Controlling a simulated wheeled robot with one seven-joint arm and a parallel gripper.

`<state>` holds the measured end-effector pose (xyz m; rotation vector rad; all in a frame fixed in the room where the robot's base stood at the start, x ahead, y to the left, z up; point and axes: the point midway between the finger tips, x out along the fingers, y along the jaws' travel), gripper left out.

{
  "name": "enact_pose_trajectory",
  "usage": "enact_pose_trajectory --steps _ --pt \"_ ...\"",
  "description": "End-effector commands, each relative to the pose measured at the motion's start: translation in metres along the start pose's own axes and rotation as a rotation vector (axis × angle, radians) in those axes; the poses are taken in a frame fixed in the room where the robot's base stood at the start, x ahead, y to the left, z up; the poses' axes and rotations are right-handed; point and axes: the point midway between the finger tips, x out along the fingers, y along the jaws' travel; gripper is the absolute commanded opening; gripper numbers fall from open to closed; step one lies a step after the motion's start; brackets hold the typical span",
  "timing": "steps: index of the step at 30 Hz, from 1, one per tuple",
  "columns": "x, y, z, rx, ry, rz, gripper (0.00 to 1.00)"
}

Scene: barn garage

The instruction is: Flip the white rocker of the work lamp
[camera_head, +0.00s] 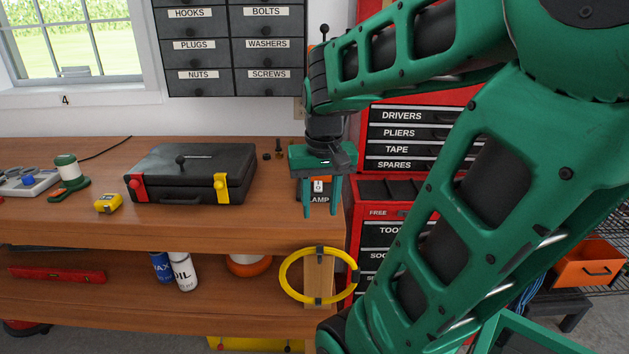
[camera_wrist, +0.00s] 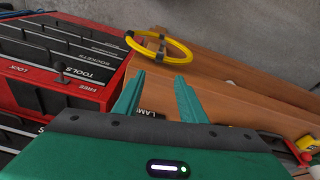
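The white rocker (camera_head: 318,186) of the work lamp shows as a small piece with dark marks, on a switch at the right end of the workbench. A LAMP label (camera_head: 319,199) sits just below it, and part of that label shows in the wrist view (camera_wrist: 148,113). My gripper (camera_head: 321,212) points down in front of the switch, its green fingers apart with nothing between them that I can see held. In the head view the rocker shows between the fingers. In the wrist view my gripper (camera_wrist: 157,86) is open, and its body hides the rocker. I cannot tell whether a finger touches the switch.
The wooden workbench (camera_head: 245,222) carries a black toolbox (camera_head: 190,170) and a yellow tape measure (camera_head: 108,203) to the left. A red drawer cabinet (camera_head: 385,190) stands close on the right. A yellow ring (camera_head: 285,279) hangs at the bench's front below my gripper.

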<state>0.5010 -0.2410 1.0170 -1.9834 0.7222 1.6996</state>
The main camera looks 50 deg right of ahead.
Motion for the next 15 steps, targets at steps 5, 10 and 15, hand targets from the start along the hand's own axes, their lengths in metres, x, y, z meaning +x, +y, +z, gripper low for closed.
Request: enact_pose_trajectory --steps 5,10,15 --pt "-0.023 0.012 -0.1 0.113 0.147 0.026 0.38" --pt "-0.033 0.021 -0.146 0.165 0.221 0.036 0.38" --pt "-0.022 0.024 -0.155 0.173 0.23 0.039 0.38"
